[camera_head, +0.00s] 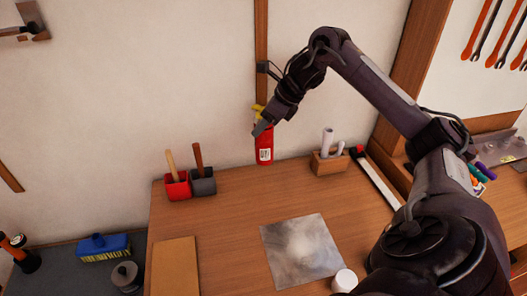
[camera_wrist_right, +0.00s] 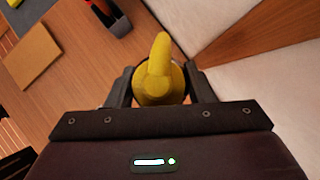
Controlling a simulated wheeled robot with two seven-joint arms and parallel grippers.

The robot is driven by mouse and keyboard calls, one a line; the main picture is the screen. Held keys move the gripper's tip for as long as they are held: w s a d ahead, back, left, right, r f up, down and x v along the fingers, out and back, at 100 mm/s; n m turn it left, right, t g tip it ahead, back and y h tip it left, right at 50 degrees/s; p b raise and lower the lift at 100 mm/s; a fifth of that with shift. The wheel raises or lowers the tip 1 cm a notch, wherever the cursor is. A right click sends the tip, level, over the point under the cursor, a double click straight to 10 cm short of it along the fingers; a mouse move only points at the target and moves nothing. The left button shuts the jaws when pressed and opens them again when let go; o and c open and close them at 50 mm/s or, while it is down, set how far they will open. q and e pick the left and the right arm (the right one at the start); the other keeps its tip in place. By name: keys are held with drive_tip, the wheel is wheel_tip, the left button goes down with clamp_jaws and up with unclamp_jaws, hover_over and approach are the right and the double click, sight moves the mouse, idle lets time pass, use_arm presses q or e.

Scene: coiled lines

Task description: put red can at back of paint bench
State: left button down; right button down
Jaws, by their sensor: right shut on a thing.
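The red can (camera_head: 264,150) has a yellow nozzle top and a white label. It is upright at the back of the wooden paint bench (camera_head: 235,208), close to the wall. Its base lines up with the bench's back edge; I cannot tell whether it touches the top or hangs just above it. My right gripper (camera_head: 262,124) is shut on the can's upper part from above. In the right wrist view the yellow top (camera_wrist_right: 160,75) sits between the two jaws, and the can's body is hidden beneath it. My left gripper is not in view.
Red and grey holders (camera_head: 178,188) with wooden handles stand left of the can. A wooden block (camera_head: 330,165) with white tools stands right. A metal sheet (camera_head: 302,250), a tan board (camera_head: 175,267) and a white pot (camera_head: 344,280) lie nearer. Bare wood lies in front of the can.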

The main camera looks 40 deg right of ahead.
sight(264, 146)
wheel_tip(264, 146, down, 8)
drive_tip(key=shift+f+p, duration=0.1)
drive_tip(key=shift+p, duration=0.25)
drive_tip(key=c, duration=0.7)
unclamp_jaws()
drive_tip(key=shift+o, duration=0.2)
drive_tip(key=b+v, duration=0.5)
drive_tip(key=v, duration=0.7)
drive_tip(key=shift+b, duration=0.3)
drive_tip(key=shift+s+a+f, duration=0.1)
